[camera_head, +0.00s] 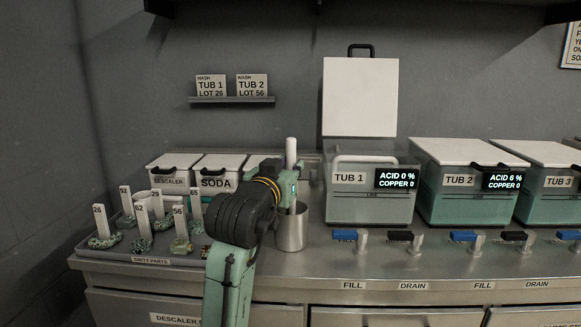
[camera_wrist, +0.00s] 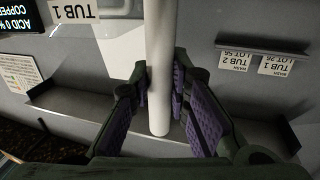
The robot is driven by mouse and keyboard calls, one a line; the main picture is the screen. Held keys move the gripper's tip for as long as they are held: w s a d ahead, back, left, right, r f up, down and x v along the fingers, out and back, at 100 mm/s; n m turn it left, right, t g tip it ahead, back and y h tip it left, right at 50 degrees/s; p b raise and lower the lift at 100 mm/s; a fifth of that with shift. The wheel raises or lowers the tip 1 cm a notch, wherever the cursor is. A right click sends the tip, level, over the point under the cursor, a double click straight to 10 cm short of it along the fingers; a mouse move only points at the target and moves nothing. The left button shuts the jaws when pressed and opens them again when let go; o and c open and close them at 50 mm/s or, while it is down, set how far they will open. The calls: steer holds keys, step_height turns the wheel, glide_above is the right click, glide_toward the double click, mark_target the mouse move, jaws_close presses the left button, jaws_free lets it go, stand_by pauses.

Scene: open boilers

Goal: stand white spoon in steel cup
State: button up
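The white spoon (camera_head: 291,152) stands roughly upright above the steel cup (camera_head: 291,230), its pale handle rising past my gripper (camera_head: 289,190). In the wrist view, which is upside down, the handle (camera_wrist: 159,60) runs between the purple-padded fingers of my gripper (camera_wrist: 161,85). The fingers look closed on it from both sides. The cup stands upright on the steel counter just below my gripper. My gripper and arm hide the spoon's lower part, so I cannot tell whether its lower end is inside the cup.
Tub 1 (camera_head: 368,205), its lid raised, stands right of the cup, with tub 2 (camera_head: 465,197) beyond. Fill and drain valves (camera_head: 415,243) line the counter front. A dirty-parts tray (camera_head: 120,260) with several numbered tags is at left. The soda box (camera_head: 217,181) stands behind my arm.

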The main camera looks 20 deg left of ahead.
steer(key=o, duration=0.5)
steer(key=shift+s, duration=0.15)
steer(key=s, duration=1.1)
steer(key=shift+s, duration=0.4)
steer(key=shift+d, duration=0.1)
